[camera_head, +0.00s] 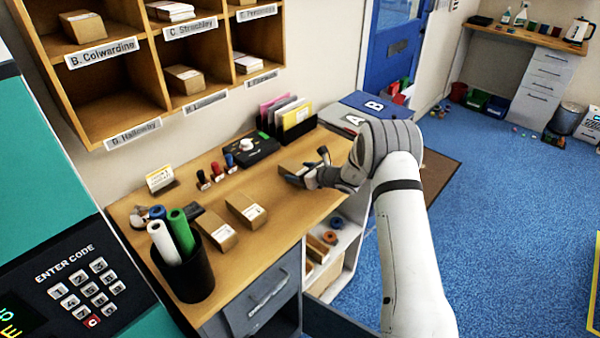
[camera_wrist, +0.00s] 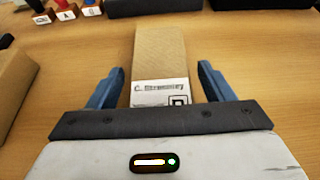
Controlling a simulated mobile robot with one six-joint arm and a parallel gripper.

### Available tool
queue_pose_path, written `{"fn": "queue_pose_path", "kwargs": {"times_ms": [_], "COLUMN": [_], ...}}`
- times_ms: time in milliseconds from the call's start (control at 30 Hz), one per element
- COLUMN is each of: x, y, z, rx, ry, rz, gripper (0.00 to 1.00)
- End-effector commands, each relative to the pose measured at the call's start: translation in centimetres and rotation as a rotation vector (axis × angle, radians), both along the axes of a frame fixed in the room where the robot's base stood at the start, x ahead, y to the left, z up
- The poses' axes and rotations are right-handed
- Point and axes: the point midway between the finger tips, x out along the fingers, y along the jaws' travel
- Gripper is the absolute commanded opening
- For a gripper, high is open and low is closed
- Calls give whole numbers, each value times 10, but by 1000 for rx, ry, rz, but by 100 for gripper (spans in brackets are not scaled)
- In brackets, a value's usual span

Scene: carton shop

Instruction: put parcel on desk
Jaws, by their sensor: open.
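A tan parcel (camera_wrist: 160,58) with a white label reading roughly "C. Strenmley" appears to lie on the wooden desk (camera_wrist: 235,48) in the wrist view. My gripper (camera_wrist: 161,78) is open, one blue finger on each side of the parcel, with a gap at both sides. In the head view my gripper (camera_head: 305,174) is low over the back right of the desk (camera_head: 285,205), and its fingers mostly hide what is between them. Two more tan parcels, a nearer one (camera_head: 215,232) and a farther one (camera_head: 246,210), lie on the desk to its left.
A black pot of paper rolls (camera_head: 185,275) stands at the desk's front left. Hand stamps (camera_head: 217,172), a black device (camera_head: 248,150) and a file holder (camera_head: 295,125) line the back. Labelled pigeonholes (camera_head: 170,60) hang above. Bare desk lies between the parcels and my gripper.

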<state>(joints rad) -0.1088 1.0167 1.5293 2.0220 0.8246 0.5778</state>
Motion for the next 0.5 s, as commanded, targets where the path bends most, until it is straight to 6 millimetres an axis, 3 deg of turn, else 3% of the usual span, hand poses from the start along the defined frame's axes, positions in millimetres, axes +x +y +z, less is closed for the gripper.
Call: {"fn": "queue_pose_path", "kwargs": {"times_ms": [300,500], "x": [0,-19], "y": [1,-25], "z": [5,14], "rx": [0,-1], "ry": [0,-1], "rz": [1,-1], "gripper": [74,74]}}
